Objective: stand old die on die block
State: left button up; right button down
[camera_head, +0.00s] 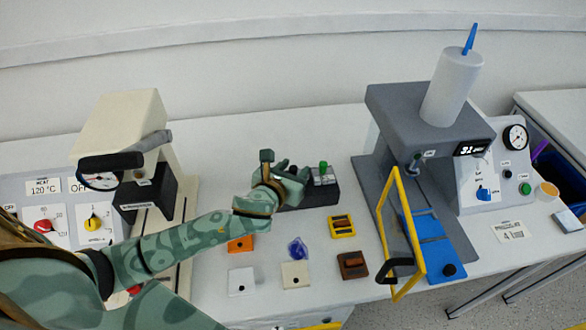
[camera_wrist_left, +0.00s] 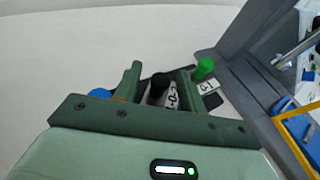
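The dark die block (camera_head: 322,193) stands on the table at the middle back, partly hidden by my left gripper. A die with a green knob (camera_head: 323,168) is upright at its right side and also shows in the left wrist view (camera_wrist_left: 203,69). My left gripper (camera_head: 284,166) is at the block's left part. In the left wrist view its fingers (camera_wrist_left: 160,84) stand apart, with a black-knobbed die (camera_wrist_left: 160,87) between them; a gap shows on its left. A blue knob (camera_wrist_left: 98,93) shows partly behind the left finger. Which die is the old one, I cannot tell. My right gripper is not in view.
A cream press (camera_head: 120,125) stands on the left. Orange, white, cream, brown and yellow small pieces and a blue lump (camera_head: 297,249) lie in front of the block.

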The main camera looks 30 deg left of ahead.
pick_arm(q)
jog(key=shift+s+r, duration=0.15)
jog(key=shift+r, duration=0.05)
jog(key=p+v, duration=0.3)
jog(key=v, duration=0.8)
jog(key=shift+s, duration=0.3)
jog(key=shift+r, duration=0.15)
